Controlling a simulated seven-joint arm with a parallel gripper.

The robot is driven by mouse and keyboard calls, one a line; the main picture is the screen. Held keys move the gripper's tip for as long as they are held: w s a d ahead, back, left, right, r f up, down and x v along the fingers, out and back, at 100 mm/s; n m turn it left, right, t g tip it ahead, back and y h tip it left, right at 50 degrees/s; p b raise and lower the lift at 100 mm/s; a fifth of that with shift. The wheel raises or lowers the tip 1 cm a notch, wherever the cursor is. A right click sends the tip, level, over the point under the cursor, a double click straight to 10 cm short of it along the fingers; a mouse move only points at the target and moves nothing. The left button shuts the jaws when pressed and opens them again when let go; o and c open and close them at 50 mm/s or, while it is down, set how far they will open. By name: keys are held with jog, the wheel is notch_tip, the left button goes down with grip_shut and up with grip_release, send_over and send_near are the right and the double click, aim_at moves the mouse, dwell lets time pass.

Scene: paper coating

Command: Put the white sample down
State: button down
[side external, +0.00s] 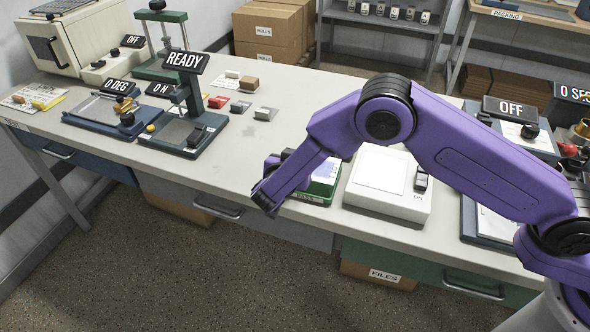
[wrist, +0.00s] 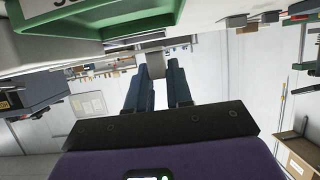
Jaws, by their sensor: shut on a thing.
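My gripper (side external: 266,186) is low at the front edge of the bench, just left of a green tray (side external: 322,186). In the side view the sample is hidden by the gripper and cannot be made out. The green tray's rim also shows at the top of the wrist view (wrist: 150,25), close by. I cannot tell whether the sample touches anything beneath it.
Right of the tray stands a white device (side external: 388,185) with a switch marked ON. Several small blocks (side external: 240,106) lie farther back. A stand with a READY sign (side external: 186,61) is to the left. The bench between the stand and my gripper is clear.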

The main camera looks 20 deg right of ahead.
jog(key=shift+w+a+f, duration=0.2)
jog(key=shift+w+f, duration=0.25)
jog(key=shift+f, duration=0.2)
notch_tip(320, 180, down, 3)
jog(key=shift+r, duration=0.1)
jog(key=shift+f, duration=0.2)
jog(key=shift+f, duration=0.15)
